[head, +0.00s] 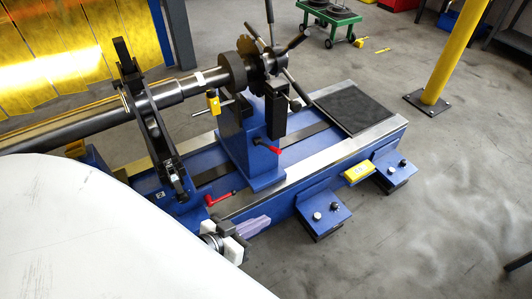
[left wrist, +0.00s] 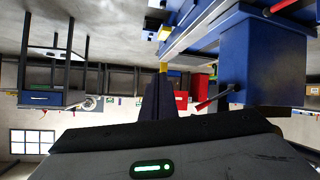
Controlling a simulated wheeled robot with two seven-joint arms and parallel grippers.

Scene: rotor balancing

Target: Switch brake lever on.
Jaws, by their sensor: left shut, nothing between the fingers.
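Two red-handled levers show on the blue machine, and I cannot tell which is the brake lever. One red lever (head: 218,199) sits low at the bed's near edge. The other red lever (head: 275,150) is on the blue pedestal (head: 250,162). My left gripper (head: 262,222) is shut and empty beside the bed's near edge, just below and right of the low lever and apart from it. In the left wrist view its fingers (left wrist: 158,100) point up the picture, and a red handle on a dark rod (left wrist: 212,102) is to their right, beside a blue block (left wrist: 270,55). My right gripper is out of view.
A shaft (head: 180,90) runs across dark upright supports above the bed. Blue feet (head: 324,208) and a yellow block (head: 359,172) stick out along the near side. A yellow post (head: 455,50) stands at right. Grey floor in front is clear.

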